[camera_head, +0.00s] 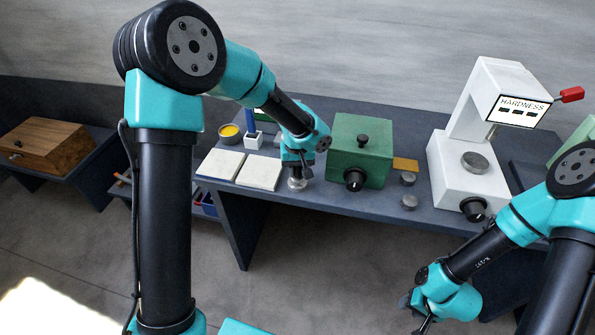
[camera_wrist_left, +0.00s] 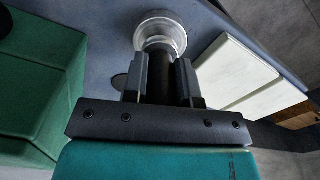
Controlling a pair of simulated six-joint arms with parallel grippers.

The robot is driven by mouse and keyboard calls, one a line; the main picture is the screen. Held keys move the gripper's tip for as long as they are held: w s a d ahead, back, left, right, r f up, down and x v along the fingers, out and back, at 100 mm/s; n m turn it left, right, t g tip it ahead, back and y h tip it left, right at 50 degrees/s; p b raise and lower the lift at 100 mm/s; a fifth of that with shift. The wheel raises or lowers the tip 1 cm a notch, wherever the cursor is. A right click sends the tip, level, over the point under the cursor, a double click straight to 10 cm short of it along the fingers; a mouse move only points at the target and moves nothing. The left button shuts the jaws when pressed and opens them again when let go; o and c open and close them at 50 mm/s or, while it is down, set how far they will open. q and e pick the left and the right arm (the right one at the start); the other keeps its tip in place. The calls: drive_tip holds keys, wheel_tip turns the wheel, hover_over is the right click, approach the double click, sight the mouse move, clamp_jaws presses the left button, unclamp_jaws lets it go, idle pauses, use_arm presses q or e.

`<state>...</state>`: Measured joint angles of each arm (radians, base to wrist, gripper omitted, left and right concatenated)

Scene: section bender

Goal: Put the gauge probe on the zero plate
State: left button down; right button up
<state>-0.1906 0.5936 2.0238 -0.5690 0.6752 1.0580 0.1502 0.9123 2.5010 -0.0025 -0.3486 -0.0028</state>
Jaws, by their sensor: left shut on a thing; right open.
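My left gripper (camera_head: 297,170) points down over the bench, right of two white square plates (camera_head: 223,163). It is shut on a dark cylinder, which looks like the gauge probe (camera_wrist_left: 160,72), between its fingers in the left wrist view. Just beyond the fingertips is a round, shiny, clear or metallic piece (camera_wrist_left: 160,34), also under the gripper in the head view (camera_head: 297,184). I cannot tell whether this is the zero plate or part of the probe, nor whether they touch. My right gripper (camera_head: 416,314) is open and empty at the lower right, away from the bench.
A green box (camera_head: 361,143) with black knobs stands right of my left gripper. Two grey discs (camera_head: 408,190) lie beyond it, near the white hardness tester (camera_head: 465,165). A yellow-filled pot (camera_head: 229,131) is at the back left. A wooden box (camera_head: 45,145) sits on a separate table.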

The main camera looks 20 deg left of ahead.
use_arm(q)
drive_tip(key=shift+f, duration=0.45)
drive_tip(key=shift+f, duration=0.2)
drive_tip(key=c, duration=0.9)
unclamp_jaws()
drive_tip(key=shift+r, duration=0.15)
wheel_tip(320, 180, up, 12)
drive_tip(key=shift+r, duration=0.1)
